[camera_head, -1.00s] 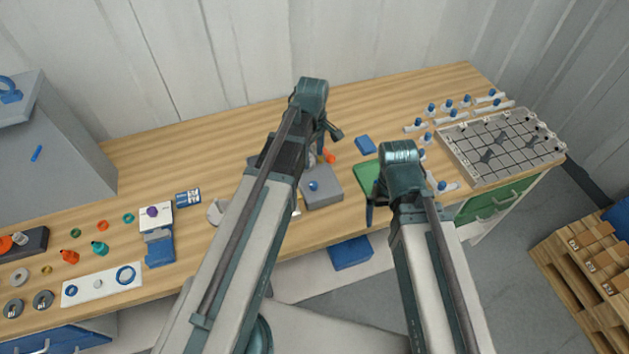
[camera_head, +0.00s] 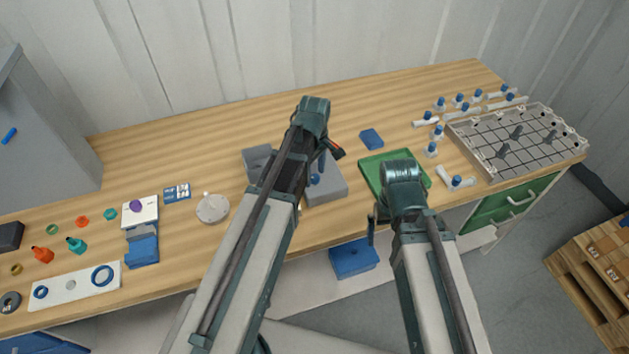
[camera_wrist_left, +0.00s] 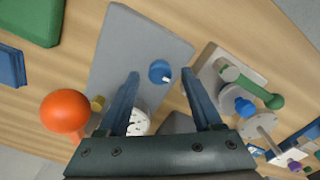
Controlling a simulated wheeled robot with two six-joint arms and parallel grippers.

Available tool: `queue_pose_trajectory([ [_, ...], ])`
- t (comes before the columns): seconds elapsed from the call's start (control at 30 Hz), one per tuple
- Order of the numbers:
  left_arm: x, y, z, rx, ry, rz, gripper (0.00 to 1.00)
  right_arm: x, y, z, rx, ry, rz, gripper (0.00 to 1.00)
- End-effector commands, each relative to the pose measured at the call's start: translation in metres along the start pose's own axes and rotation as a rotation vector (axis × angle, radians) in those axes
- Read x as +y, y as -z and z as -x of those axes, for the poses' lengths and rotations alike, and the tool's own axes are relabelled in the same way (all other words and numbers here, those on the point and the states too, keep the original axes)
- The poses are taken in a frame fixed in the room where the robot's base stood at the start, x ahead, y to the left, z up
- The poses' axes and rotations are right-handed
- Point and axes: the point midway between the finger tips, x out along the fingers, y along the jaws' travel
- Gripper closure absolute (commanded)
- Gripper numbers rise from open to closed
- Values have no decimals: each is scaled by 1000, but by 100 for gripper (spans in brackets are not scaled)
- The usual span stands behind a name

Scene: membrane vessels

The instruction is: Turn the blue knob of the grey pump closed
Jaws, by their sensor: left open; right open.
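The grey pump (camera_head: 333,188) is a flat grey box on the wooden table, just right of my left arm in the head view. Its blue knob (camera_head: 315,179) sits on top. In the left wrist view the pump (camera_wrist_left: 130,45) lies below the jaws, and the blue knob (camera_wrist_left: 160,72), with a small white mark, appears between the fingertips. My left gripper (camera_wrist_left: 160,76) is open and empty; I cannot tell its exact height above the knob. A white dial shows low between the fingers. My right gripper (camera_head: 372,226) is open near the table's front edge, away from the pump.
A green-handled valve (camera_wrist_left: 252,88) lies on the other side. A green tray (camera_head: 370,172) and blue block (camera_head: 371,139) are right of the pump. The table's back is clear.

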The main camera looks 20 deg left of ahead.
Motion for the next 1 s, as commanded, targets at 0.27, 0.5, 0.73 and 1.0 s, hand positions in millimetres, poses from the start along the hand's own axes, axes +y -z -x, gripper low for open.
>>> queue_pose_trajectory([
  [0.27, 0, 0, -6, 0, 0, 0, 33, 0, 0, -6, 0, 0, 0, 0],
  [0.5, 0, 0, -6, 0, 0, 0, 60, 0, 0, -6, 0, 0, 0, 0],
  [0.73, 0, 0, -6, 0, 0, 0, 100, 0, 0, -6, 0, 0, 0, 0],
  [1.0, 0, 0, -6, 0, 0, -10, 100, 0, 0, -6, 0, 0, 0, 0],
])
